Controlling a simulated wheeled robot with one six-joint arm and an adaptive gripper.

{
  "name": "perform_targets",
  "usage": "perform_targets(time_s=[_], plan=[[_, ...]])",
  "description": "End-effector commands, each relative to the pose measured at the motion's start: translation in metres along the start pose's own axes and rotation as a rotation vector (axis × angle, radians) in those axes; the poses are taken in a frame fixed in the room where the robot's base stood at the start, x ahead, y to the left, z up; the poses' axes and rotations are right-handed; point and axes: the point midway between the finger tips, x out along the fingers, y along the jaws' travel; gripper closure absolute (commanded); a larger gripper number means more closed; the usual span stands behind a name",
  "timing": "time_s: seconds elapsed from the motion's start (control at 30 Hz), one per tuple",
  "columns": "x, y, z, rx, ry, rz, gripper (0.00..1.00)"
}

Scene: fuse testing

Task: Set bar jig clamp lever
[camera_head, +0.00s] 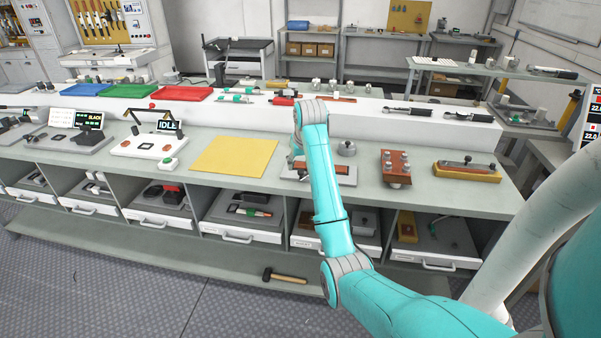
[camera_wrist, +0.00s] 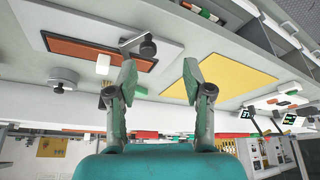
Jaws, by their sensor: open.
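The bar jig is a pale plate (camera_head: 346,179) with an orange-brown bar (camera_wrist: 85,50), on the bench behind my arm in the head view. In the wrist view the plate (camera_wrist: 170,38) fills the upper left. The clamp lever (camera_wrist: 133,40) is a short grey arm with a black knob (camera_wrist: 148,49) near one end of the bar. My gripper (camera_wrist: 160,78) is open and empty, its two fingers spread apart. The knob appears just beyond the left fingertip, within the span of the gap. I cannot tell whether they touch. My arm hides much of the jig in the head view.
A round grey weight (camera_head: 347,149) stands behind the jig. A brown block fixture (camera_head: 396,167) and a yellow-based fixture (camera_head: 467,172) stand to the right. A flat yellow mat (camera_head: 234,156) lies left. A raised white shelf (camera_head: 370,123) runs behind.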

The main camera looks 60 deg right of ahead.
Motion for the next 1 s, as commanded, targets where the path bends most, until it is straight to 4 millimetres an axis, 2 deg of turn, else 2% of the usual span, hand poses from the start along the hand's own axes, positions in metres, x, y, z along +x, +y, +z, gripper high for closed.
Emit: perform_targets(time_s=[0.03, 0.1, 0.27, 0.37, 0.8, 1.0], plan=[[-0.011, 0.008, -0.007, 0.002, -0.006, 0.001, 0.49], [-0.019, 0.014, -0.012, 0.002, -0.017, 0.0, 0.49], [-0.021, 0.018, -0.014, -0.001, -0.029, -0.001, 0.49], [-0.011, 0.018, -0.013, -0.001, -0.029, -0.001, 0.49], [0.061, 0.017, -0.011, -0.001, -0.029, -0.001, 0.49], [0.079, 0.017, -0.011, -0.001, -0.026, -0.001, 0.49]])
